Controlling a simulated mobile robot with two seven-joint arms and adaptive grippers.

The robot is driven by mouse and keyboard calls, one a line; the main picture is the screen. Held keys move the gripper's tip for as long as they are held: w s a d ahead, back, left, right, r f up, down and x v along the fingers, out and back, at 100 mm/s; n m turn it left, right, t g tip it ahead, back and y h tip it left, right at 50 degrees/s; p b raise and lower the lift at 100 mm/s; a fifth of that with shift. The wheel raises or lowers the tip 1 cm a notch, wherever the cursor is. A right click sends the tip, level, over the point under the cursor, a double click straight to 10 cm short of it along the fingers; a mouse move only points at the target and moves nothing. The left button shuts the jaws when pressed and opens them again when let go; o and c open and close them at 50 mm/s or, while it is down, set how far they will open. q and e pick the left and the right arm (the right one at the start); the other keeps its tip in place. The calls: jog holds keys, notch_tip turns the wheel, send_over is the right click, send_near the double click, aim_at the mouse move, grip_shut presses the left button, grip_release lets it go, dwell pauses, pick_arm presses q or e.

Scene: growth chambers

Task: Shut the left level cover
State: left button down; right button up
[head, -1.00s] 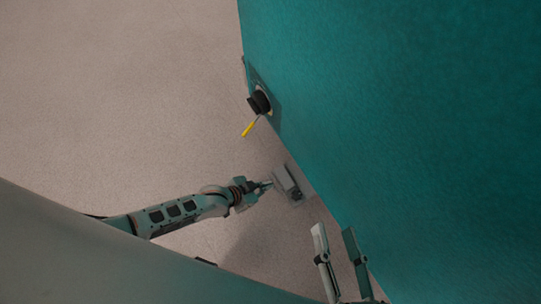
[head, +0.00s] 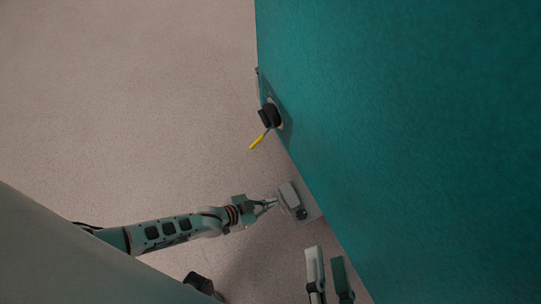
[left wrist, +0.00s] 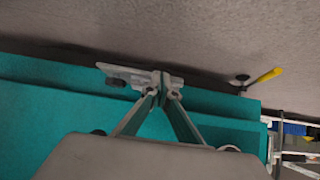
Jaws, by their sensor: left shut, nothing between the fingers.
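A small grey fitting (head: 287,195), which looks like the level cover, sticks out from the lower edge of the teal chamber wall in the head view. It shows in the left wrist view as a pale plate (left wrist: 105,68) with a dark knob. How far its cover stands open I cannot tell. My left gripper (head: 273,204) is shut and empty, its tips right beside the fitting. In the left wrist view the fingertips (left wrist: 163,87) meet in front of the plate; contact is unclear. My right gripper (head: 328,264) is open near the bottom, its two fingers apart.
A black round knob (head: 267,116) with a yellow-tipped lever (head: 258,141) sticks out of the teal wall (head: 420,120) further up. The lever also shows in the left wrist view (left wrist: 266,76). The speckled floor (head: 130,100) on the left is clear.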

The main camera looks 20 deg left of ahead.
pick_arm(q)
jog(key=shift+a+f, duration=0.1)
jog(key=shift+f, duration=0.15)
jog(key=v, duration=0.8)
jog(key=shift+s+a+f, duration=0.25)
jog(key=shift+s+f, duration=0.05)
jog(key=shift+s, duration=0.1)
